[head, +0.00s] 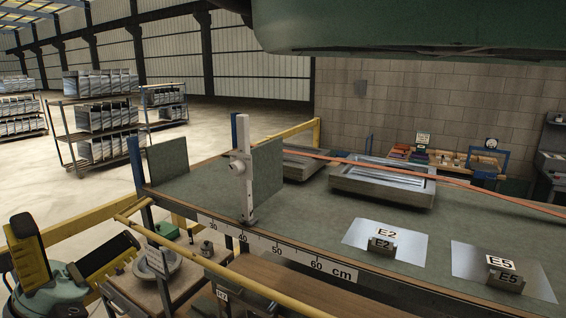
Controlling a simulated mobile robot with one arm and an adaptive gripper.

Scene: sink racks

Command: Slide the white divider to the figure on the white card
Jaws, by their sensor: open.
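The white divider (244,172) is an upright white post with a round knob on its side. It stands at the front edge of the green-topped bench, with a dark green panel (267,167) behind it. Its foot is above the white centimetre scale (296,257), close to the 40 mark; the exact reading is too small to tell. The scale shows 30, 40, 50 and 60.
Metal plates with blocks marked E2 (382,245) and E5 (504,283) lie on the right bench top. A sink-like tray (382,185) sits behind. A yellow rail (215,265) runs before the bench front. A large dark green shape covers the top right.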

